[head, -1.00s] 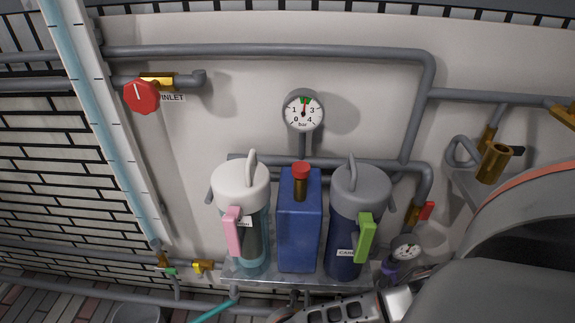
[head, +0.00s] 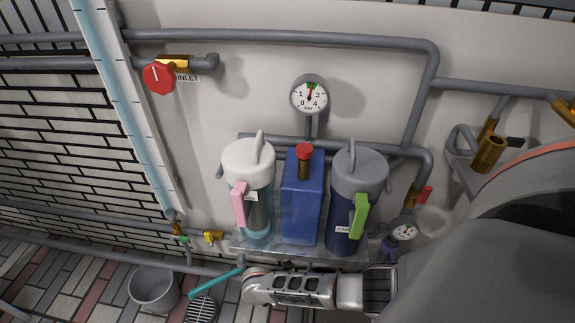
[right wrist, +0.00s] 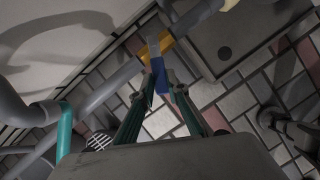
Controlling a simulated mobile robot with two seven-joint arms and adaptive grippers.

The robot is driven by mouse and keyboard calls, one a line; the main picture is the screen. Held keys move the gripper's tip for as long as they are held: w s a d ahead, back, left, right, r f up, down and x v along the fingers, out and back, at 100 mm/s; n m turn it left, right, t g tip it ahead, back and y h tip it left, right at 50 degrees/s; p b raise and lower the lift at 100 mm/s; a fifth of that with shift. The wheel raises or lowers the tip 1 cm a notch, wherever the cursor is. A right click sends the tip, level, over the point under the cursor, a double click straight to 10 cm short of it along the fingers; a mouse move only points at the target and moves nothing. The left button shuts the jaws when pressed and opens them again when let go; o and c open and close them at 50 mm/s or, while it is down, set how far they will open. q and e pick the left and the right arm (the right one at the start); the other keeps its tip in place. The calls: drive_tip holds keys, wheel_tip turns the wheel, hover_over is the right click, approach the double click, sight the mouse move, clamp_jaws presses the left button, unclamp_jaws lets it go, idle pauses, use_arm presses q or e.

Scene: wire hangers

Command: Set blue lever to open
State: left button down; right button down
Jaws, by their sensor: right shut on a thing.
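The blue lever (right wrist: 163,76) shows in the right wrist view, below a pipe with a yellow valve body (right wrist: 156,48). My right gripper (right wrist: 164,87) has its two dark green fingers on either side of the lever's lower part, shut on it. In the head view my right arm comes in from the right below the filter shelf, and the blue lever is hidden there. How far the lever is turned is hard to tell. My left gripper is in neither view.
Filter canisters, one white-topped (head: 248,163) and one grey-topped (head: 358,170), flank a blue box (head: 301,205) on the shelf. A bucket (head: 153,288) and a drain grate (head: 201,309) are on the tiled floor.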

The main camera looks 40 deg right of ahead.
drive_tip(key=shift+w+a+f+m+g, duration=0.1)
drive_tip(key=shift+w+m+g, duration=0.35)
drive_tip(key=shift+m, duration=0.5)
drive_tip(key=shift+w+a+m+g, duration=0.1)
drive_tip(key=shift+w+m+g, duration=0.35)
drive_tip(key=shift+m, duration=0.5)
drive_tip(key=shift+w, duration=0.1)
drive_tip(key=c, duration=2)
unclamp_jaws()
drive_tip(key=shift+o, duration=0.2)
drive_tip(key=shift+w+d, duration=0.1)
drive_tip(key=v, duration=0.8)
drive_tip(key=shift+c, duration=0.4)
